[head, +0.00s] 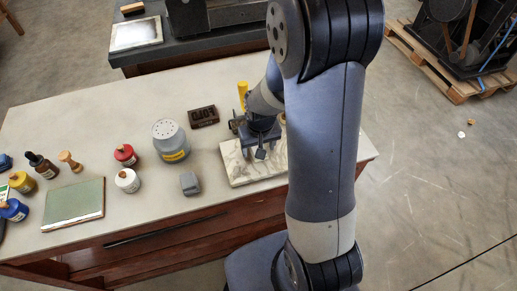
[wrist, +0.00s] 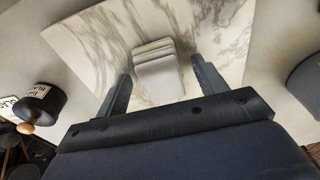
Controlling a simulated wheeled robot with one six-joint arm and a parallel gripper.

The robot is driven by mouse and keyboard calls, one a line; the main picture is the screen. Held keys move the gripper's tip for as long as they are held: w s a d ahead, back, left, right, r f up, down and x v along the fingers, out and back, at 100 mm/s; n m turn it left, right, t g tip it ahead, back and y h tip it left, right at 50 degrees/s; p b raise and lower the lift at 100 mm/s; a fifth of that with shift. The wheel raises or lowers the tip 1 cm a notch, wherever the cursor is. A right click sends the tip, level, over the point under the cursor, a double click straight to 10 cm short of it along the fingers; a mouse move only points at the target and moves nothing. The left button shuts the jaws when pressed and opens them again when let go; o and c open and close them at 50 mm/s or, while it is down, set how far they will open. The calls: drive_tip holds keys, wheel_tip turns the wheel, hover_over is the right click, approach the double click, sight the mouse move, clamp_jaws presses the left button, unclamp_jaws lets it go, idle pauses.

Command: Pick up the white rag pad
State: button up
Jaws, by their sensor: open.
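The white rag pad (wrist: 158,75) is a folded, pale block with layered edges, lying on a grey-veined marble slab (wrist: 95,45) in the wrist view. My gripper (wrist: 160,68) is open, with one finger to the left and one to the right of the pad, both apart from it. In the head view my gripper (head: 257,147) is over the marble slab (head: 237,170), and my arm and gripper hide the pad there.
A grey-white tin (head: 170,140), a dark FOLD block (head: 203,117) and a small grey block (head: 190,183) stand left of the slab. Several bottles and a green pad (head: 73,205) are farther left.

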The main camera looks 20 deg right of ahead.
drive_tip(key=c, duration=1.1)
drive_tip(key=shift+r, duration=0.15)
wheel_tip(320, 180, up, 10)
drive_tip(key=shift+f, duration=0.1)
drive_tip(key=shift+c, duration=0.3)
drive_tip(key=o, duration=0.5)
drive_tip(key=c, duration=0.3)
drive_tip(key=shift+a, duration=0.15)
